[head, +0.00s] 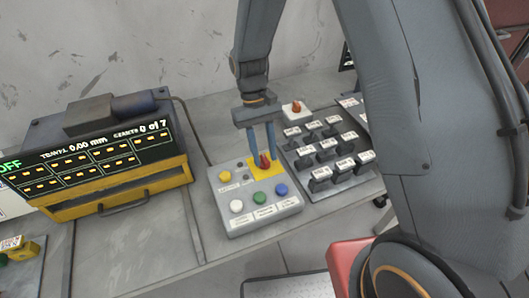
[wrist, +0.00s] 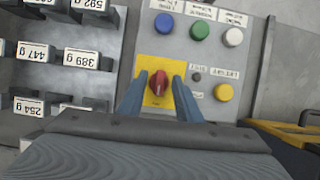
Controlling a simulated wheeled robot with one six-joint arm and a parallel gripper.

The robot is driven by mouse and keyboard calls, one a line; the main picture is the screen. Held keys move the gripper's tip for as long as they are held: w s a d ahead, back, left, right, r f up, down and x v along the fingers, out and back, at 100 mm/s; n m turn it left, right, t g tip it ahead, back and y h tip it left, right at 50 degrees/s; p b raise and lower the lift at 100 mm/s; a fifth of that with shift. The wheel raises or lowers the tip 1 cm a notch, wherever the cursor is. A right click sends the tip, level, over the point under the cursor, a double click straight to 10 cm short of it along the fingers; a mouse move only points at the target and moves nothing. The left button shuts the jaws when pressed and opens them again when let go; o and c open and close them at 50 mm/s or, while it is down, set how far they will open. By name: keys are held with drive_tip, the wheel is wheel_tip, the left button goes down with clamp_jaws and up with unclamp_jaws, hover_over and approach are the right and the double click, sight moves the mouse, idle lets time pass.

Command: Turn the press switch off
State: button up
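A red rotary knob (head: 264,160) sits on a yellow square plate (head: 262,172) on the grey control box (head: 237,218); I take it for the press switch. In the wrist view the red knob (wrist: 159,84) lies between my two blue fingers, its pointer roughly along the fingers. My gripper (head: 263,152) comes down over the knob from above. In the wrist view my gripper (wrist: 160,80) is open, with yellow plate showing between the knob and each finger. Whether the fingertips touch the plate cannot be told.
The box also bears yellow (head: 225,176), white (head: 236,206), green (head: 259,198) and blue (head: 281,190) buttons. A rack of labelled weights (head: 325,155) stands close on the right. A small white box with a red switch (head: 296,107) is behind. A display unit (head: 100,155) reading "OFF" stands left.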

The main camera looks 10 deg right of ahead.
drive_tip(key=d+b+v, duration=0.1)
drive_tip(key=b+v, duration=0.1)
drive_tip(key=v, duration=0.5)
drive_tip(key=shift+a+r, duration=0.3)
drive_tip(key=shift+a, duration=0.2)
drive_tip(key=shift+w, duration=0.15)
drive_tip(key=s+d+r+m+t, duration=0.1)
drive_tip(key=s+d+t, duration=0.1)
drive_tip(key=s+d, duration=0.3)
drive_tip(key=s+d+r+m+t+y, duration=0.1)
drive_tip(key=s+d+r+m+t, duration=0.1)
drive_tip(key=s+d, duration=0.4)
drive_tip(key=d+t, duration=0.1)
drive_tip(key=d, duration=0.2)
drive_tip(key=shift+s+t, duration=0.15)
drive_tip(key=shift+t, duration=0.15)
